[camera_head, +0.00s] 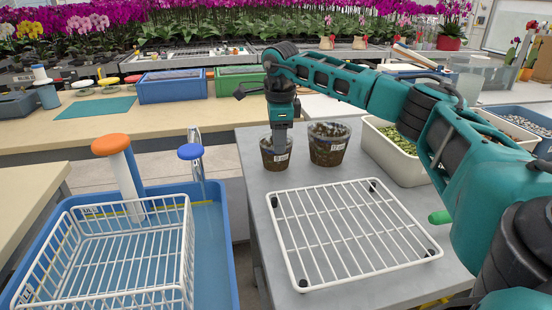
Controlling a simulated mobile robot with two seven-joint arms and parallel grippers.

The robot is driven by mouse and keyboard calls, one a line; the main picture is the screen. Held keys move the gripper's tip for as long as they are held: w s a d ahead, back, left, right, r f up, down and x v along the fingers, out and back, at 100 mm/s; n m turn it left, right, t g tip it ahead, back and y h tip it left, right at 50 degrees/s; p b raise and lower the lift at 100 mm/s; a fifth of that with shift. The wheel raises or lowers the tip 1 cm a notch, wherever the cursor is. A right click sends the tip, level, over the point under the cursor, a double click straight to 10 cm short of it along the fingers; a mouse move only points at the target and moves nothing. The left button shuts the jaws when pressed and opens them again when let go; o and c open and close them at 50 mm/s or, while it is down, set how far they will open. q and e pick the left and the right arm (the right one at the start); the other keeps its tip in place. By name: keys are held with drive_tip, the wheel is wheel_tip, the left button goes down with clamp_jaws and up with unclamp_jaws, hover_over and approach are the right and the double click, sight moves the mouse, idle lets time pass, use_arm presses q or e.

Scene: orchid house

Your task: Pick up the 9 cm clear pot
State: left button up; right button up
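The smaller clear pot (269,160), filled with dark brown bark and bearing a white label, stands upright on the grey table. It appears to be the 9 cm pot, but the label is too small to read surely. A larger clear pot (327,150) with a similar label stands just to its right. My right gripper (281,148) points straight down at the smaller pot, its fingers overlapping the pot's rim and upper wall. I cannot tell whether the fingers touch or grip the wall. My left gripper is out of view.
A white wire rack (345,232) lies in front of the pots. A cream tub (392,162) of green material stands right of them. At left, a blue tray (217,235) holds a white wire basket (122,250) near orange- and blue-topped items.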

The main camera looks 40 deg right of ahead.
sight(277, 170)
drive_tip(key=f, duration=0.4)
drive_tip(key=f+b, duration=0.1)
drive_tip(key=f, duration=0.2)
drive_tip(key=shift+w+d, duration=0.15)
drive_tip(key=shift+w, duration=0.15)
drive_tip(key=shift+c, duration=0.5)
clamp_jaws()
